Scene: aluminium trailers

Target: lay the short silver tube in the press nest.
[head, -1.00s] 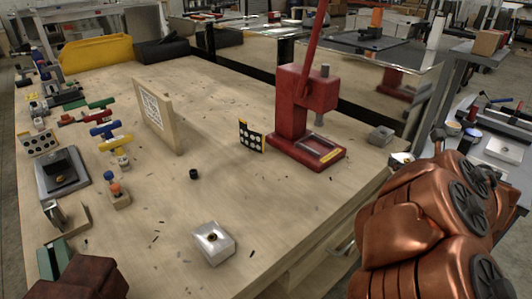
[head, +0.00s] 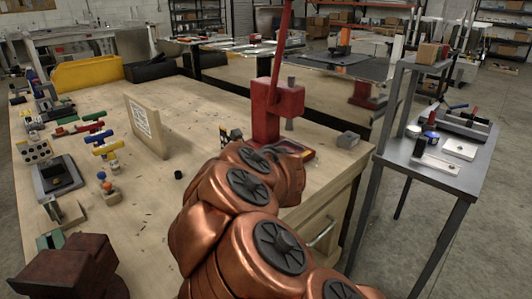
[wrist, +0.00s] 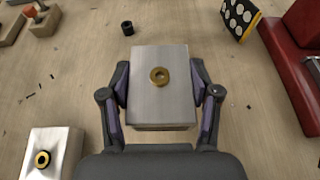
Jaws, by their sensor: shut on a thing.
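My gripper (wrist: 158,105) is shut on a silver block (wrist: 145,60) with a round brass-rimmed hole in its face, one finger on each side. A similar silver block (wrist: 62,143) with a brass ring sits on the table at lower left in the wrist view. I cannot make out a separate short silver tube. The red press (head: 272,112) stands near the table's right edge; its base with the nest (head: 297,150) is partly hidden behind my copper arm. In the wrist view the press base (wrist: 292,65) shows at the right, apart from the held block. The head view hides my gripper.
A small black cylinder (head: 178,174) stands on the table. A dotted board (wrist: 240,16) stands just left of the press. A wooden panel (head: 146,128) stands further left. Several fixtures line the left edge. A grey block (head: 348,139) lies right of the press.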

